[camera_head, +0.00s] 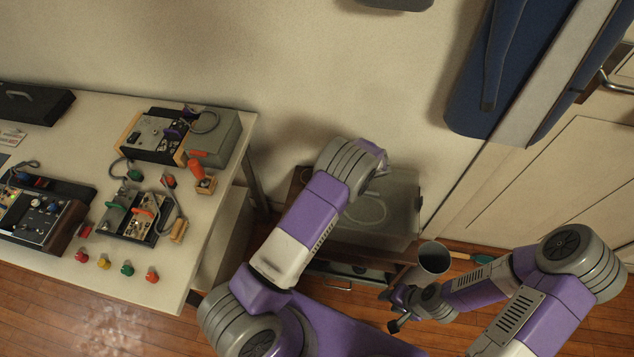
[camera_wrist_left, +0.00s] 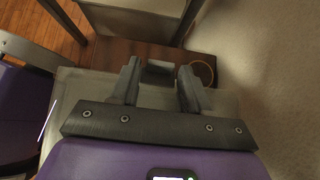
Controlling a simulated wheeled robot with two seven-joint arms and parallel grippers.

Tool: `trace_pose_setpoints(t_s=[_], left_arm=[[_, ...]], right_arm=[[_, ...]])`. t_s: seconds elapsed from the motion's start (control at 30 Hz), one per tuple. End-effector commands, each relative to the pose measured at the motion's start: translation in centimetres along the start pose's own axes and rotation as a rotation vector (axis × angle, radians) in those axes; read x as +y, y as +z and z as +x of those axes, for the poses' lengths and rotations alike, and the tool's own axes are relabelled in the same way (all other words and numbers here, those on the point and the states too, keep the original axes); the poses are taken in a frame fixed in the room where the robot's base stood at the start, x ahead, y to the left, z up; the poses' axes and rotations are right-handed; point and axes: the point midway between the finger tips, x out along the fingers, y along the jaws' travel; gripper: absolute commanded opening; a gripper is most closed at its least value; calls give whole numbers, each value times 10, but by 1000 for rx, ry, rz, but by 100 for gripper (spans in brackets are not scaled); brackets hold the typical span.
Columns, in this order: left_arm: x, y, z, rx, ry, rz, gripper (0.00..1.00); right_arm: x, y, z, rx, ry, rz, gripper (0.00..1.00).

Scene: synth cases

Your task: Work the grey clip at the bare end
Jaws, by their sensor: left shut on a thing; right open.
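In the left wrist view my left gripper (camera_wrist_left: 160,88) is shut on a small dark grey block (camera_wrist_left: 158,68) between its fingertips. I cannot tell for sure that this block is the grey clip, and no bare end can be made out. My right gripper (camera_head: 391,311) is open and empty at the lower middle right, apart from the cabinet.
A white table (camera_head: 120,280) at left holds several electronic boxes, coloured knobs and a black case (camera_head: 35,102). A dark open container (camera_head: 434,258) is beyond my right gripper.

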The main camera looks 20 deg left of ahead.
Motion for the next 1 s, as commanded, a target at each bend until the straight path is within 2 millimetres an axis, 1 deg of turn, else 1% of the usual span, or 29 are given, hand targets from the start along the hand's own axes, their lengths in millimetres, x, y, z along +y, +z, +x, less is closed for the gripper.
trace_pose_setpoints(t_s=[0.03, 0.3, 0.5, 0.9, 0.93, 1.0], left_arm=[[-1, -4, 0, -31, -5, 1, 16], [-1, -10, -4, -146, -2, 0, 16], [0, -11, -5, -178, -1, 1, 16], [0, -11, -6, -183, 0, 2, 16], [0, -11, -6, -183, 0, 2, 48], [0, -11, -6, -183, 1, 2, 59]], right_arm=[[2, 0, 6, 0, 0, 0, 43], [6, -1, 16, 0, 0, 0, 43], [7, -1, 19, 0, 0, 0, 43], [7, -1, 19, 0, 0, 0, 43], [7, -1, 19, 0, 0, 0, 43], [7, -1, 19, 0, 0, 0, 43]])
